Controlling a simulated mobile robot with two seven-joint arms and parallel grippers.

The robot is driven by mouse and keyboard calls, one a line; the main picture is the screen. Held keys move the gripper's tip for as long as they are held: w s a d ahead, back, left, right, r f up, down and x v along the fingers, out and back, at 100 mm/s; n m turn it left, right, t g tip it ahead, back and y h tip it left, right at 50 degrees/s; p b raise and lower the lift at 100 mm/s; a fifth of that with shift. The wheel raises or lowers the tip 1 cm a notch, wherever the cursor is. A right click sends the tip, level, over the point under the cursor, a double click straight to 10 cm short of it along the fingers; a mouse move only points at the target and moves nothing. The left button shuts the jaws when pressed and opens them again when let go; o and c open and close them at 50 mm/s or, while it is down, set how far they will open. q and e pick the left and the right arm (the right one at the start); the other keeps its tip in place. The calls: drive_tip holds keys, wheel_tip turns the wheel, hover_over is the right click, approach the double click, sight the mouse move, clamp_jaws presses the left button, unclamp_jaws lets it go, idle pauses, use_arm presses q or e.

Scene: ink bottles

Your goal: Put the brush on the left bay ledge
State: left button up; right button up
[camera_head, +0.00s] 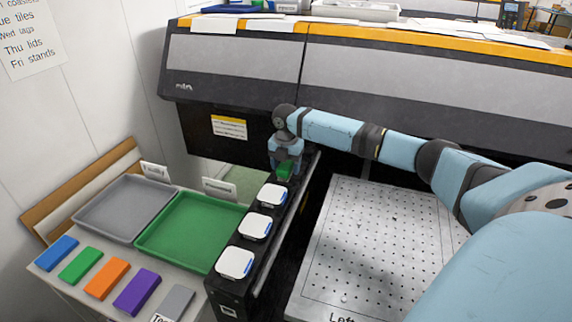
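My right gripper (286,163) points down at the far end of a black rack (262,243), its arm coming in from the right. A small green thing (285,170) shows between or just below its fingers; I cannot tell what it is or whether the fingers grip it. I can make out no brush for certain. A perforated grey plate (385,235) lies right of the rack. Its front edge (345,318) carries lettering that starts with "Left" and is cut off by the frame. My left gripper is not in view.
Three white-topped bottles (255,227) stand in the rack. Left of it are a green tray (185,232), a grey tray (125,208) and several coloured blocks (107,278). The large dark printer body (240,75) runs along the back. The plate's visible surface is clear.

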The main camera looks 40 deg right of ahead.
drive_tip(key=shift+r, duration=0.15)
wheel_tip(320, 180, up, 12)
drive_tip(key=shift+r, duration=0.1)
idle(0.5)
idle(0.4)
